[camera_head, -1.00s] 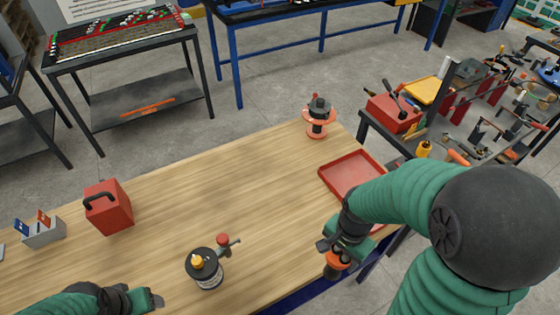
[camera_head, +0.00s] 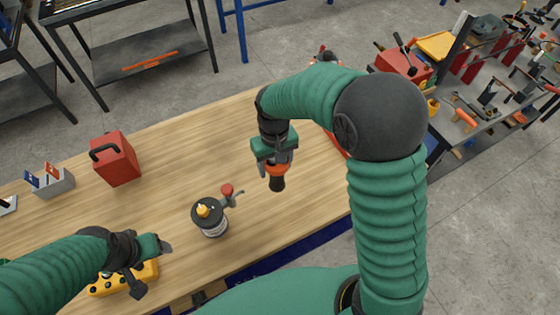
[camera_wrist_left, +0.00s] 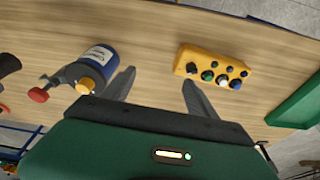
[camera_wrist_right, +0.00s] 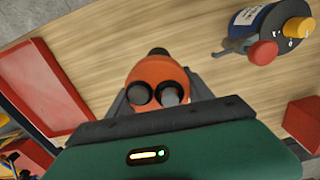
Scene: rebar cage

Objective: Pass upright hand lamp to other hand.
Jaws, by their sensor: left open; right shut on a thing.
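The hand lamp (camera_head: 277,180), orange with a black end, hangs from my right gripper (camera_head: 275,160) over the right half of the workbench, its black end pointing down. My left gripper (camera_head: 152,266) is open and empty over the front left of the bench, well apart from the lamp. Its spread fingers (camera_wrist_left: 160,82) show in the left wrist view. A dark piece at that view's left edge may be the lamp.
A canister with a yellow nozzle and red knob (camera_head: 210,220) stands between the grippers. A yellow button box (camera_head: 108,284) lies by my left gripper. A red toolbox (camera_head: 115,160) stands behind left. A red tray (camera_wrist_right: 45,90) lies right, partly hidden by my arm.

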